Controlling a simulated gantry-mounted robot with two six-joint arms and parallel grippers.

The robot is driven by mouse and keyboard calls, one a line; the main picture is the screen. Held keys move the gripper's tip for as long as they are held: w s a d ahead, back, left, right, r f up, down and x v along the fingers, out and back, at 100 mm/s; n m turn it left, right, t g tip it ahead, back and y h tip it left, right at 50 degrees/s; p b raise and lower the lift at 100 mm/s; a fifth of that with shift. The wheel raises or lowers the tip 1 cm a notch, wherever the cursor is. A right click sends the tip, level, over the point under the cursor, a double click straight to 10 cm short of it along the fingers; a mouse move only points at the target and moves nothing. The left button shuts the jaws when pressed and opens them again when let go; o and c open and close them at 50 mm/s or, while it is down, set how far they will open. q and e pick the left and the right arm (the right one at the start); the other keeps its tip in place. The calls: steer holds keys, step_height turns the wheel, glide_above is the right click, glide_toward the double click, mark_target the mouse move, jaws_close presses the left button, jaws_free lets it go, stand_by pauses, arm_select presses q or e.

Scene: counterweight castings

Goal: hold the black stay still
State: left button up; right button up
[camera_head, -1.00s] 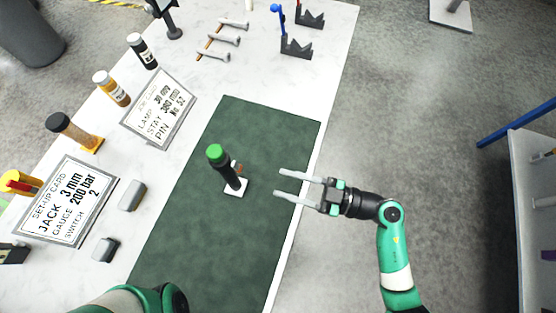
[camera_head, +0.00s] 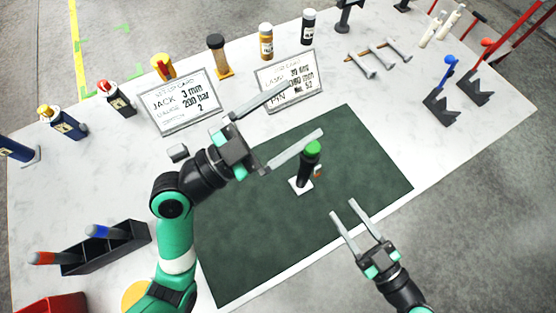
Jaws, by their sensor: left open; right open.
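A black post with a green top (camera_head: 306,168) stands upright on a small white square base (camera_head: 300,186) on the dark green mat (camera_head: 350,150). It is the likeliest match for the black stay; no label shows on it. A small brownish part is beside its lower side. My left gripper (camera_head: 304,111) is open and empty, up and left of the post, with one long finger reaching close to the green top in the picture. Whether it touches cannot be told. My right gripper (camera_head: 343,208) is open and empty, below and right of the post, apart from it.
Two printed cards (camera_head: 184,101) stand behind the mat, the right one partly hidden by my left finger. Several bottles (camera_head: 266,42) line the back. Black notched stands (camera_head: 440,107) and grey pins (camera_head: 382,54) are at right. A black rack (camera_head: 105,248) is at left front.

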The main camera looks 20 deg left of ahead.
mark_target(318, 171)
arm_select(q)
steer(key=s+f+n+g+y, duration=0.1)
steer(key=s+f+n, duration=0.1)
steer(key=f, duration=0.6)
steer(key=s+f+n, duration=0.2)
steer(key=s+f, duration=0.1)
steer(key=f, duration=0.5)
steer(key=shift+s+a+f+g+y, duration=0.2)
steer(key=shift+s+a+g+y, duration=0.1)
steer(key=shift+g+y, duration=0.1)
steer(key=x, duration=1.1)
steer(key=shift+w+d, duration=0.25)
steer(key=shift+d, duration=0.05)
steer(key=shift+c, duration=0.2)
